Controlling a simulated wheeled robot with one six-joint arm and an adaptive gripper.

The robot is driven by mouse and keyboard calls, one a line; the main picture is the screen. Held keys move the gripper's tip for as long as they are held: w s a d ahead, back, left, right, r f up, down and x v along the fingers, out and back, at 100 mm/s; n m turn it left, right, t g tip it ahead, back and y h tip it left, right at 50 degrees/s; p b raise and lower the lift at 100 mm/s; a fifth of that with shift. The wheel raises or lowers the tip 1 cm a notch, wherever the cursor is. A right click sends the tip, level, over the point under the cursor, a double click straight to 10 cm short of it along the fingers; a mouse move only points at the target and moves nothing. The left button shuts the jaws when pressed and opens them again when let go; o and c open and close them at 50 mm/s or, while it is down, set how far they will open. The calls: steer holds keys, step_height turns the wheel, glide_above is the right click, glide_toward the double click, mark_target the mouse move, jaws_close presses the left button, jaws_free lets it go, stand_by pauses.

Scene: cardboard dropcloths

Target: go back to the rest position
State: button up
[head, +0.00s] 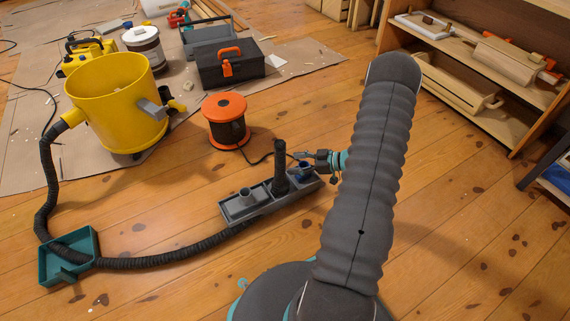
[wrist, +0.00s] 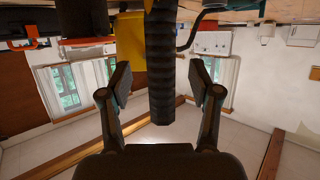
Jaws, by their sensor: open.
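My gripper (head: 303,157) is at the right of a grey tray (head: 240,208) on the floor, partly hidden by my arm in the head view. In the wrist view my gripper (wrist: 160,82) is open, one finger on each side of a black ribbed tube (wrist: 162,45), with gaps on both sides. In the head view a black tube (head: 280,167) stands upright in the tray, just left of my gripper. I cannot tell how far the fingertips are from it.
A yellow bucket (head: 117,105) has a black hose (head: 150,264) running through a green tray (head: 50,265) toward the grey tray. An orange-topped reel (head: 225,121) and toolbox (head: 230,66) stand behind. A wooden shelf (head: 512,130) is at right. Floor in front is clear.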

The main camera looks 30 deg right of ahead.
steer(key=v, duration=0.5)
steer(key=shift+s+d+r, duration=0.15)
steer(key=shift+s+d, duration=0.1)
steer(key=shift+d, duration=0.05)
steer(key=s+d+f+m+g+h, duration=0.2)
steer(key=d+f+m+h, duration=0.3)
steer(key=d+f+h, duration=0.5)
steer(key=s+d+r+m+g+h+p, duration=0.1)
steer(key=s+r+m+g+h, duration=0.15)
steer(key=r, duration=0.55)
steer(key=s+d+r+m+g+h+p, duration=0.1)
steer(key=s+r+m+g, duration=0.15)
steer(key=r, duration=0.55)
steer(key=s+a+r+t+y+p, duration=0.1)
steer(key=s+a+r, duration=0.3)
steer(key=a+r, duration=0.8)
steer(key=s+a+r+t+y+p, duration=0.1)
steer(key=s+a+r+p, duration=0.3)
steer(key=a+r, duration=0.9)
steer(key=s+a+r+t+y+p, duration=0.1)
steer(key=s+a+r+p, duration=0.2)
steer(key=a+r, duration=0.9)
steer(key=shift+s+a+r+n, duration=0.25)
steer(key=shift+s+r, duration=0.3)
steer(key=shift+s, duration=0.6)
